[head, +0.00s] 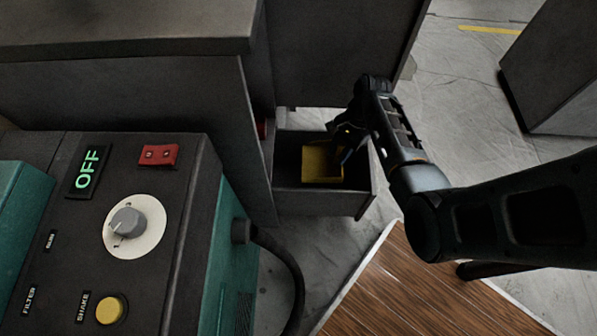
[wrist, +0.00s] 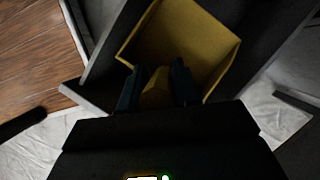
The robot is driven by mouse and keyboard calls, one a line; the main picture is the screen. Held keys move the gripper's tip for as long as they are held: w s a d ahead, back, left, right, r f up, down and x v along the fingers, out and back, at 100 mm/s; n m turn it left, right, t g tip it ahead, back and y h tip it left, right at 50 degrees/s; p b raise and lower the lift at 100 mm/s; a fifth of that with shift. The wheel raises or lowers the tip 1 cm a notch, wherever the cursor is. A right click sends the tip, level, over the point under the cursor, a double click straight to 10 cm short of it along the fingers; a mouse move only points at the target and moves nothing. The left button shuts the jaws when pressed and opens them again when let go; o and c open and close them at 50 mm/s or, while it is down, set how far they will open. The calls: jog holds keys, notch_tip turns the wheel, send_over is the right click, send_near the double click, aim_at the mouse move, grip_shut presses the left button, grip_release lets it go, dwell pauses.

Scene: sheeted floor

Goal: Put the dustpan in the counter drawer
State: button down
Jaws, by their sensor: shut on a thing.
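The yellow dustpan (head: 322,163) is inside the open counter drawer (head: 318,202), seen from above in the head view. In the wrist view the dustpan (wrist: 183,42) has its pan part ahead of my fingers, within the dark drawer walls. My gripper (wrist: 157,88) is shut on the dustpan's yellow handle, which shows between the two fingers. In the head view my gripper (head: 345,140) reaches into the drawer from the right and partly hides the dustpan. I cannot tell whether the dustpan touches the drawer floor.
The counter (head: 130,75) stands at the upper left. A teal and dark machine (head: 130,235) with a knob and a lit OFF sign fills the lower left. A black hose (head: 290,265) runs beside it. A wooden board (head: 410,290) lies at the lower right. Grey floor is free at upper right.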

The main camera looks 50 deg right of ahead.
jog(key=f+b, duration=0.4)
jog(key=f, duration=0.2)
jog(key=f+b, duration=0.5)
jog(key=f, duration=0.2)
jog(key=w+f+b, duration=0.1)
jog(key=f+b, duration=0.3)
jog(key=f, duration=0.3)
jog(key=shift+w+b, duration=0.1)
jog(key=shift+b, duration=0.3)
jog(key=shift+f, duration=0.1)
jog(key=shift+f, duration=0.15)
jog(key=c, duration=0.8)
grip_release()
jog(key=p+v, duration=0.3)
jog(key=v, duration=0.5)
jog(key=shift+p, duration=0.35)
jog(key=shift+a, duration=0.1)
